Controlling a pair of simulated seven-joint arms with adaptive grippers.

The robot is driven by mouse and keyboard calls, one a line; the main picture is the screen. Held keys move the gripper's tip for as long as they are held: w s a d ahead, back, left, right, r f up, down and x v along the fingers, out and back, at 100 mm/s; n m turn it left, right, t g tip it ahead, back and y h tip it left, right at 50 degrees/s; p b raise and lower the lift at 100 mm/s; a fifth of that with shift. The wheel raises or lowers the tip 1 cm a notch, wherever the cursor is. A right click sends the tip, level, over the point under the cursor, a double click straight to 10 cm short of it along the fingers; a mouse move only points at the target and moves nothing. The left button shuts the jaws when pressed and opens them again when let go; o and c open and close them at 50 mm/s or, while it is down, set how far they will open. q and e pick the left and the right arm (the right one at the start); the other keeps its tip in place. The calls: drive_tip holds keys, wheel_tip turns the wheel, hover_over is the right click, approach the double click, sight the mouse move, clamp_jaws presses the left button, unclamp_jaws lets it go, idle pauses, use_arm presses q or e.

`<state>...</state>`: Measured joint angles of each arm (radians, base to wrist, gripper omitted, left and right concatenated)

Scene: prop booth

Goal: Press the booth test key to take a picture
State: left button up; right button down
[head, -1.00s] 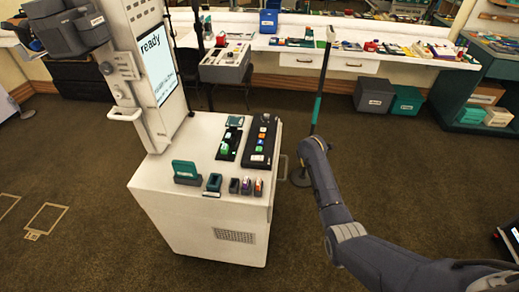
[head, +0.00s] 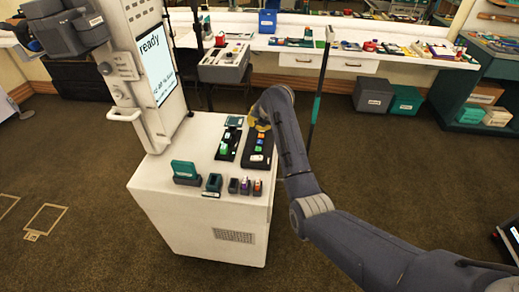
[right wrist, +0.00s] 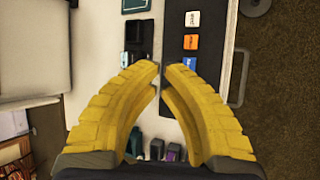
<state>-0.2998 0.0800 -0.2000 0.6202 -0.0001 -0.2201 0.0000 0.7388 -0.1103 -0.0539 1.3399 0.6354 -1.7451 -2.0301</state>
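The booth's tall screen (head: 155,65) reads "ready" with smaller lines below. On the white cabinet top (head: 215,125) a dark key strip (head: 247,160) carries white, orange, blue and green keys. In the right wrist view the white key (right wrist: 192,18), orange key (right wrist: 190,42) and blue key (right wrist: 189,63) show; their labels are too small to read, so I cannot tell which is the test key. My right gripper (right wrist: 162,67) has its yellow fingertips together, empty, above the strip beside the blue key. Its fingers hide the strip's lower part. My left gripper is out of view.
A second dark panel (head: 229,138) with a green piece lies left of the strip. A teal holder (head: 185,171) and several small blocks stand along the cabinet's front edge. A handle (right wrist: 240,78) sticks out at the cabinet's right side. A thin pole (head: 320,90) stands behind my arm.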

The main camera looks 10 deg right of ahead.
sight(258, 149)
drive_tip(key=shift+a, duration=0.1)
idle(0.3)
drive_tip(key=shift+f, duration=4.35)
drive_tip(key=c, duration=2.1)
unclamp_jaws()
clamp_jaws()
